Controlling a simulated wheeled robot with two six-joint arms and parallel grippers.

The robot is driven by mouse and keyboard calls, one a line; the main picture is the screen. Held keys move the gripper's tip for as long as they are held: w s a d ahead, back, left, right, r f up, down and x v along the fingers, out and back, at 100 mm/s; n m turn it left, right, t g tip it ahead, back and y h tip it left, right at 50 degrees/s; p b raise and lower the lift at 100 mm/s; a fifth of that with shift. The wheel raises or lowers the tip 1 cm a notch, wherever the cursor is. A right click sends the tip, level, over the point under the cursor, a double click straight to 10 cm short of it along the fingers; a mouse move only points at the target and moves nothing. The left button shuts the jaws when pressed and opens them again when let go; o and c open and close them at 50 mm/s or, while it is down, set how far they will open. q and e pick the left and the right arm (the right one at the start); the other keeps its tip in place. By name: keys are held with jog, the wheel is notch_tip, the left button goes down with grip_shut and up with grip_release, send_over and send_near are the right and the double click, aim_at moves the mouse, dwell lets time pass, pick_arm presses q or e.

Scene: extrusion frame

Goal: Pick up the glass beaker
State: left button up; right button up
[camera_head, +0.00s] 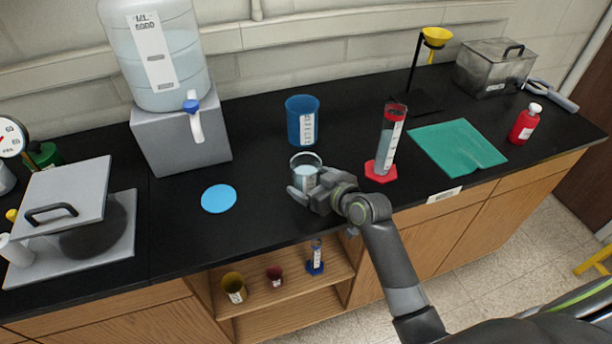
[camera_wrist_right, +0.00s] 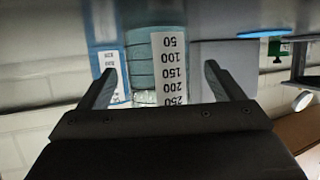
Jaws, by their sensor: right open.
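The glass beaker (camera_head: 306,169) stands on the black bench top near the middle, with clear liquid in it. In the right wrist view the beaker (camera_wrist_right: 172,82) shows upside down, its white scale label facing the camera. My right gripper (camera_head: 313,188) is at the beaker's near side, low over the bench. Its two fingers are spread, one on each side of the beaker in the wrist view (camera_wrist_right: 160,75), with gaps visible beside it. The gripper hides the beaker's lower part in the head view. My left gripper is not in view.
A blue cup (camera_head: 301,123) stands just behind the beaker. A red-based cylinder (camera_head: 386,145) stands to the right, with a green mat (camera_head: 457,147) beyond it. A blue disc (camera_head: 218,198) lies left on clear bench. A water dispenser (camera_head: 180,130) stands at back left.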

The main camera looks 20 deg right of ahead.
jog(key=shift+p+x, duration=0.3)
jog(key=shift+x, duration=1.35)
jog(key=shift+d, duration=0.1)
jog(key=c, duration=1.1)
